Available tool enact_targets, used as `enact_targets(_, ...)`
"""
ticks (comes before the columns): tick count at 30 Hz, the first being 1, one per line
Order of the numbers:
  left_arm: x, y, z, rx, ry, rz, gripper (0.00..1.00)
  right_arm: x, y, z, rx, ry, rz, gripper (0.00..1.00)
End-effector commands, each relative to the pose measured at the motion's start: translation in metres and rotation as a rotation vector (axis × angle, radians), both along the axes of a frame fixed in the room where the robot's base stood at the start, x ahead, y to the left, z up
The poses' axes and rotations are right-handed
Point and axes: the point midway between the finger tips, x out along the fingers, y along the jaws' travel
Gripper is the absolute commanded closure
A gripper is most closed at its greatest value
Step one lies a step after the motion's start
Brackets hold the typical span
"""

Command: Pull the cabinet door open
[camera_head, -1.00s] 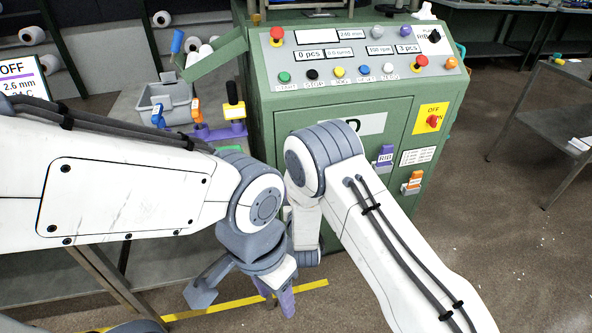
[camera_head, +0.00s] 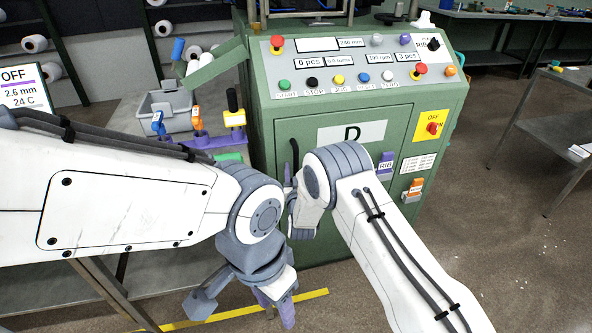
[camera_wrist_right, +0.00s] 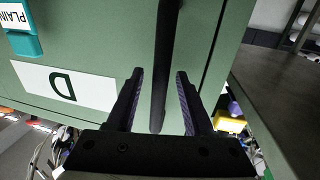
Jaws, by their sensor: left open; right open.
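The green cabinet door (camera_head: 370,142) carries a white label marked D and looks shut. Its dark upright bar handle (camera_head: 294,152) shows near the door's left edge. In the right wrist view the handle (camera_wrist_right: 163,50) runs between the two fingers of my right gripper (camera_wrist_right: 159,76), which is open. I see a gap on each side of the bar. In the head view my right gripper (camera_head: 291,190) is just below and in front of the handle, partly hidden by its own wrist. My left gripper (camera_head: 243,302) is open and empty, low in front of the bench, pointing down.
The control panel (camera_head: 360,68) with buttons sits above the door. Purple and orange tags (camera_head: 385,165) are at the door's right. A bench with a grey bin (camera_head: 165,108) stands left, and a metal table (camera_head: 550,130) stands right. Floor in front is open.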

Motion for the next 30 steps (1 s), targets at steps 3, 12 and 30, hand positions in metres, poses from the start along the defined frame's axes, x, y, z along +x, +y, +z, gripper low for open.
enact_targets(3, 0.0, 0.0, 0.0, 0.0, 0.0, 0.0, 0.5, -0.0001, -0.0001, -0.0001, 0.0, 0.0, 0.0, 0.48)
enact_targets(12, 0.0, 0.0, 0.0, 0.0, 0.0, 0.0, 0.5, -0.0003, 0.0, 0.0, 0.0, 0.0, 0.0, 1.0)
enact_targets(30, 0.0, 0.0, 0.0, 0.0, 0.0, 0.0, 0.5, -0.0004, 0.0001, 0.0002, 0.0, -0.001, 0.0, 1.0)
